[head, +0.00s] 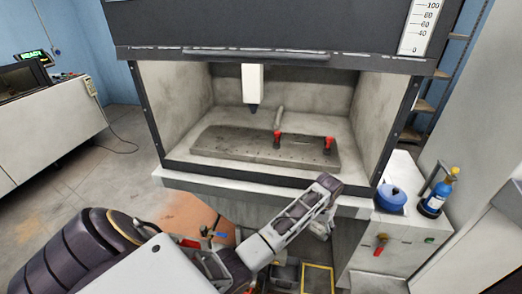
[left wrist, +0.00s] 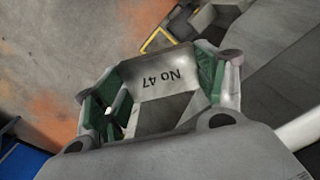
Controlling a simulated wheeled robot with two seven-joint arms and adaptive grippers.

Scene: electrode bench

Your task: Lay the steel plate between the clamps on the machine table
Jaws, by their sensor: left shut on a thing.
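The steel plate (left wrist: 178,62), marked "No 47", is in the left wrist view between the green-padded fingers of my left gripper (left wrist: 155,88). The gripper is shut on it. In the head view my left gripper (head: 320,228) hangs under my wrist, in front of the machine and below its front sill; the plate cannot be made out there. The machine table (head: 225,142) is a dark slab inside the open chamber. Two red clamps stand on it, one near the middle (head: 277,139) and one to the right (head: 328,144). My right gripper is not in view.
The chamber's front sill (head: 240,184) runs between my gripper and the table. A white-and-dark tool head (head: 252,82) hangs above the table. A blue pot (head: 391,198) and a blue bottle (head: 437,194) stand on a cabinet at right. The table's left part is bare.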

